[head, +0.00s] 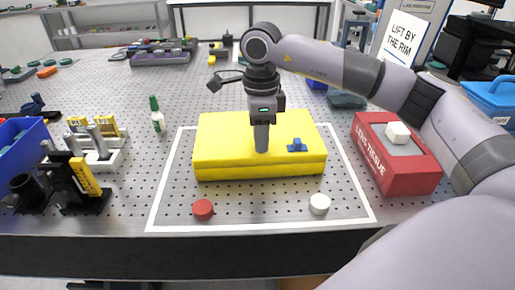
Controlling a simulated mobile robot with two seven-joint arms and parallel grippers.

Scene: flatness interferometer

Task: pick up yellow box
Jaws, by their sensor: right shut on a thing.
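The yellow box (225,152) is a wide, flat block. It lies within a white outlined rectangle on the perforated grey table, and a small blue part (298,145) shows on its top. My left gripper is not in view.
A red lens tissue box (380,165) stands to the right, under my right arm. A red cap (203,209) and a white cap (319,204) lie in front. Black fixtures (75,185) and a small bottle (157,118) stand left.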

